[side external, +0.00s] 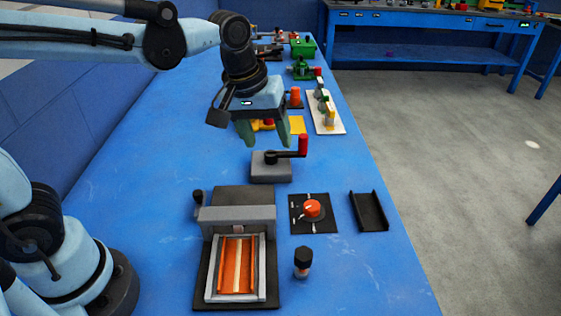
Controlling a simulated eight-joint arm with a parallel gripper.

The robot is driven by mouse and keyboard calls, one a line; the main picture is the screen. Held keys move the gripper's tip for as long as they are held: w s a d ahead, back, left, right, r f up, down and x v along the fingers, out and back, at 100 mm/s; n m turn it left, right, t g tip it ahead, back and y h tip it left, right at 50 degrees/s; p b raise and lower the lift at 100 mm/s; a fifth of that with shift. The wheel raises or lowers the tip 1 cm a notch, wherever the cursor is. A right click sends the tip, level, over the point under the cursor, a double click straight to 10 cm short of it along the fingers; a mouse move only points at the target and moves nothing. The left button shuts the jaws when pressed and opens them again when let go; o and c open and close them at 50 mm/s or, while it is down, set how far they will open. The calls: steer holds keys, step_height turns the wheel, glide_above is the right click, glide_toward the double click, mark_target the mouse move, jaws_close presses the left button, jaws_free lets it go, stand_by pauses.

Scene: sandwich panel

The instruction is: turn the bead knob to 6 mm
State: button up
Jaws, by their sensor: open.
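The bead knob appears to be the round orange-red knob (312,208) with a pale pointer line, on a black square plate (326,226) with white marks around it. The marks are too small to read, so I cannot tell which value the pointer is at. My gripper (263,140) has green fingers spread apart and pointing down. It is open and empty, in the air above and behind the grey block with the crank, apart from the knob.
A grey block (265,170) with a red-handled crank (303,146) stands behind the knob. A press-like fixture with an orange panel (238,265) is to the left. A dark-capped bottle (303,263) stands in front, and a black tray (384,212) lies right. Bare blue table is at far left.

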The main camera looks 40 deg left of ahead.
mark_target(312, 205)
steer(key=w+d+f+n+g, duration=0.3)
steer(key=w+d+f+n, duration=0.15)
steer(key=d, duration=0.35)
steer(key=shift+y, duration=0.3)
steer(key=f, duration=1.1)
steer(key=shift+w+f, duration=0.1)
steer(key=shift+w, duration=0.25)
steer(key=c, duration=1)
steer(key=shift+c, duration=0.2)
